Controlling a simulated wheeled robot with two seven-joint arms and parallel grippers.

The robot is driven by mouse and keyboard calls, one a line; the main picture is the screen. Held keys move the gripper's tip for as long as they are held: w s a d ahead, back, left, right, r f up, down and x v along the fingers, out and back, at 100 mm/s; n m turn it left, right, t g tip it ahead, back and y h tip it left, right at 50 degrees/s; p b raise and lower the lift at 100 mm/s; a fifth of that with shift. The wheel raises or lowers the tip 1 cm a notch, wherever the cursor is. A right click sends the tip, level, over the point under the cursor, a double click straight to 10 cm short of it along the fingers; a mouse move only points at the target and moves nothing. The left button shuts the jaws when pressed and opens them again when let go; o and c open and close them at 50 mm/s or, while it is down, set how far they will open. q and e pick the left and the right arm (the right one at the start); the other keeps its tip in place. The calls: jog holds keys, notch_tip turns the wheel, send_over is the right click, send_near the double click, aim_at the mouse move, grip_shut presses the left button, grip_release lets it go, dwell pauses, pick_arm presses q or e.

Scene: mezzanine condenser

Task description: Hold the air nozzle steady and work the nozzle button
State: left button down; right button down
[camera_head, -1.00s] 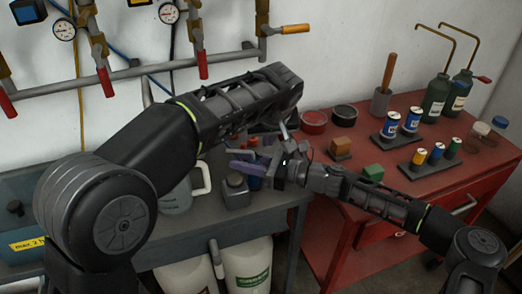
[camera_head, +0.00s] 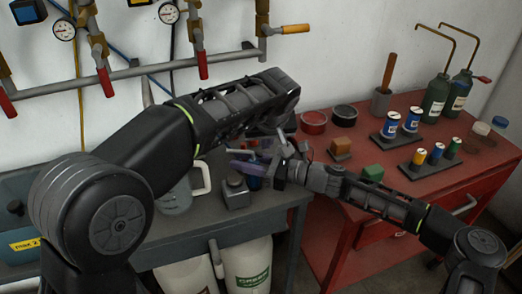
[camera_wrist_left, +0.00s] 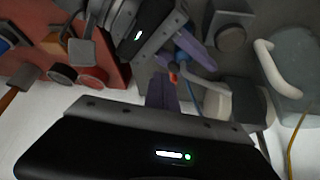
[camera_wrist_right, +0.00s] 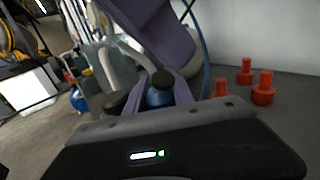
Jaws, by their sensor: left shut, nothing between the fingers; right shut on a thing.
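My right gripper (camera_head: 246,169) reaches left over the grey bench's right end. In the right wrist view its purple fingers (camera_wrist_right: 150,98) are closed around a blue, dark-capped part (camera_wrist_right: 160,92), apparently the air nozzle. The left wrist view shows a blue piece (camera_wrist_left: 188,44) by those fingers and a small red spot (camera_wrist_left: 173,77), possibly the button. My left gripper is shut and empty, its fingers (camera_wrist_left: 162,92) close to the red spot; I cannot tell whether they touch it. In the right wrist view a left finger (camera_wrist_right: 165,35) hangs just above the nozzle. The left forearm partly hides this in the head view.
A grey jug (camera_head: 176,196) and a squat dark block (camera_head: 235,190) stand on the grey bench (camera_head: 215,225), left of the grippers. The red cart (camera_head: 320,190) at right carries cans, bottles and blocks. Pipes with gauges and red handles (camera_head: 105,82) line the wall.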

pick_arm(q)
jog(key=shift+a+f, duration=0.25)
jog(key=shift+f, duration=0.1)
dwell(0.3)
dwell(0.4)
jog(key=shift+w+d+r, duration=0.1)
jog(key=shift+d+r, duration=0.4)
jog(key=shift+r, duration=0.3)
jog(key=shift+w+d+r, duration=0.1)
jog(key=shift+d+r, duration=0.3)
jog(key=shift+r, duration=0.3)
jog(key=shift+w+d+r, duration=0.1)
jog(key=shift+d+r, duration=0.3)
jog(key=shift+r, duration=0.35)
jog(key=shift+w+d+r, duration=0.1)
jog(key=shift+d+r, duration=0.3)
jog(key=shift+r, duration=0.3)
dwell(0.9)
